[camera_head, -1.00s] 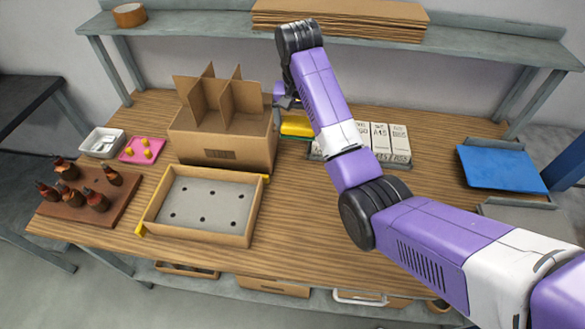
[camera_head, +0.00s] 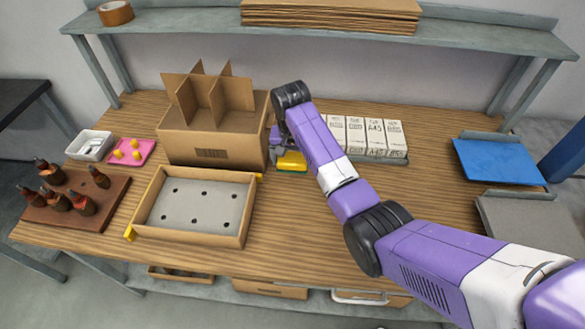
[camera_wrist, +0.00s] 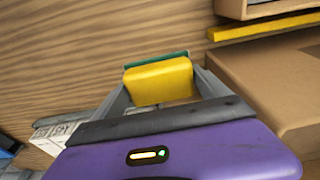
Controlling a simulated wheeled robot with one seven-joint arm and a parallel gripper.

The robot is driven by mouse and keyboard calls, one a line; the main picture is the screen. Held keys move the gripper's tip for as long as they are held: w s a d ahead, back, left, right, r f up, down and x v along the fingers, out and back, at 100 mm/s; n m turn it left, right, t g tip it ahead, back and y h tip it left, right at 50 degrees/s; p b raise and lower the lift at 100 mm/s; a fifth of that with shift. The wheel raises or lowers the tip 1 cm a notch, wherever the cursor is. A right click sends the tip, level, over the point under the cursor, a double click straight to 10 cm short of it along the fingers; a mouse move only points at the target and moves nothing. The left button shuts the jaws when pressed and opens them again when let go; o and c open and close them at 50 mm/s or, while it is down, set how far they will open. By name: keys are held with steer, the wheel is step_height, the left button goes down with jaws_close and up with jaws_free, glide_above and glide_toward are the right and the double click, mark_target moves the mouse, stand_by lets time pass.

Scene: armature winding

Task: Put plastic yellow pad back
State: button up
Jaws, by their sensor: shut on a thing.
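The yellow pad (camera_head: 292,162) is a small yellow block with a green layer along one side. It also shows between the two grey fingers in the wrist view (camera_wrist: 160,84). My gripper (camera_wrist: 158,78) is shut on it. In the head view the pad is just right of the cardboard divider box, close to its front right corner. My forearm hides much of the gripper there. I cannot tell whether the pad touches the table.
The divider box (camera_head: 215,145) and a shallow tray with holes (camera_head: 195,208) are left of my gripper. White boxes (camera_head: 372,135) stand to the right behind my arm. Farther left are a pink plate (camera_head: 125,158) and a bottle board (camera_head: 75,210). The front middle tabletop is clear.

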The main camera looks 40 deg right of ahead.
mark_target(293, 176)
steer(key=shift+f, duration=2.35)
steer(key=o, duration=1.1)
steer(key=shift+f, duration=0.1)
steer(key=shift+o, duration=0.2)
steer(key=r, duration=0.8)
steer(key=s+a+r, duration=0.1)
steer(key=r, duration=0.3)
steer(key=shift+s+a+r, duration=0.1)
